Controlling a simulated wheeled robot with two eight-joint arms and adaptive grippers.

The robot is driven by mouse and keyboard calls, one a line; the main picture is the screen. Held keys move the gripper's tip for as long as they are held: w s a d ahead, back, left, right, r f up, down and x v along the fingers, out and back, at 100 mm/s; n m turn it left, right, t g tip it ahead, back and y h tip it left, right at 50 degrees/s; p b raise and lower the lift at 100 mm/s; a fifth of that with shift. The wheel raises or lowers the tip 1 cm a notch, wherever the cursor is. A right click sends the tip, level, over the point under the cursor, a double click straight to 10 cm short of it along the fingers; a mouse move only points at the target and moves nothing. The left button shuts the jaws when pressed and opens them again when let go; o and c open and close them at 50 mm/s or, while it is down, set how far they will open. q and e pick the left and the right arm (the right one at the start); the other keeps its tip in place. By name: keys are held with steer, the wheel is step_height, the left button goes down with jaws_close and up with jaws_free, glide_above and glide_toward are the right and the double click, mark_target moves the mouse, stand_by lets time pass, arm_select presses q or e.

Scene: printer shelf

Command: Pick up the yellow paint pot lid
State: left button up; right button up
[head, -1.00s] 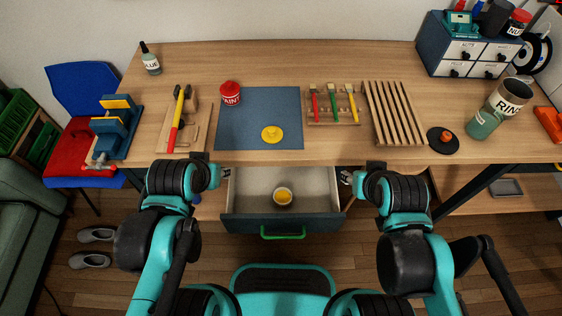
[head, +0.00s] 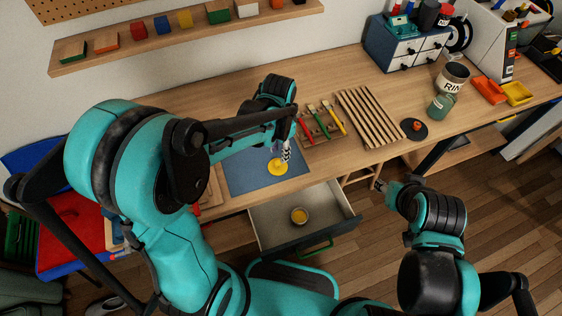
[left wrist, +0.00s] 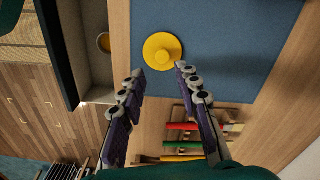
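The yellow paint pot lid (head: 277,167) lies flat on the blue mat (head: 240,178) on the workbench. It is a round disc with a raised knob, and it also shows in the left wrist view (left wrist: 162,50). My left gripper (head: 285,150) is above the mat, beside and over the lid. In the left wrist view its two fingers (left wrist: 158,70) are spread apart and empty, with the lid just beyond the tips. My right gripper (head: 382,186) is in front of the bench's edge, away from the lid; its fingers are too small to read.
An open drawer (head: 270,235) below the mat holds a small pot with yellow inside (head: 299,215). Brushes on a rack (head: 325,122) and a slatted wooden rack (head: 368,117) lie right of the mat. My left arm hides the bench's left part.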

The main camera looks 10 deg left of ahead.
mark_target(278, 162)
arm_select(q)
step_height(278, 162, down, 2)
steer(key=shift+f+b, duration=0.1)
steer(key=shift+b, duration=0.2)
steer(key=f+b, duration=0.1)
steer(key=f, duration=0.1)
steer(key=f+b, duration=0.1)
steer(key=f, duration=0.1)
steer(key=shift+w+a+f, duration=0.2)
steer(key=shift+f, duration=0.2)
steer(key=shift+r, duration=0.1)
steer(key=c, duration=0.6)
